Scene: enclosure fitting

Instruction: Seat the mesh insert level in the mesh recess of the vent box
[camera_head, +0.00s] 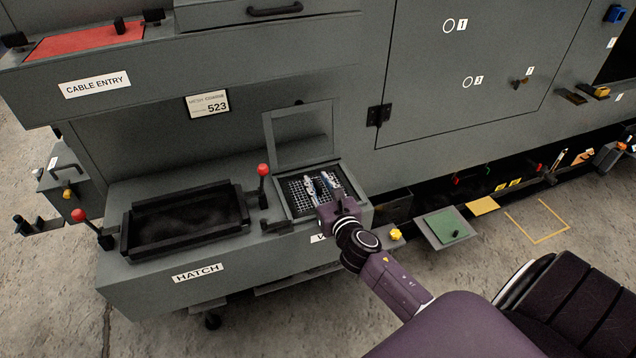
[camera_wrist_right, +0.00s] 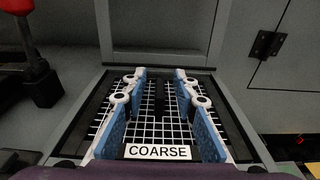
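The mesh insert (camera_head: 297,203), a pale grid with a COARSE label, lies within the dark-edged recess of the vent box (camera_head: 342,222). In the right wrist view the mesh (camera_wrist_right: 145,128) appears roughly flat inside the dark frame; I cannot tell whether it is fully level. My right gripper (camera_head: 322,186) is over the mesh, its blue-and-white fingers pointing down at it. In the wrist view the gripper (camera_wrist_right: 160,78) is open, its fingers apart on either side of a dark strip at the mesh's middle. My left gripper is not in view.
The vent box's lid (camera_head: 300,135) stands raised behind the recess. A red-knobbed lever (camera_head: 263,180) rises just left of it. The dark HATCH tray (camera_head: 185,222) is farther left. A green plate (camera_head: 448,227) lies to the right.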

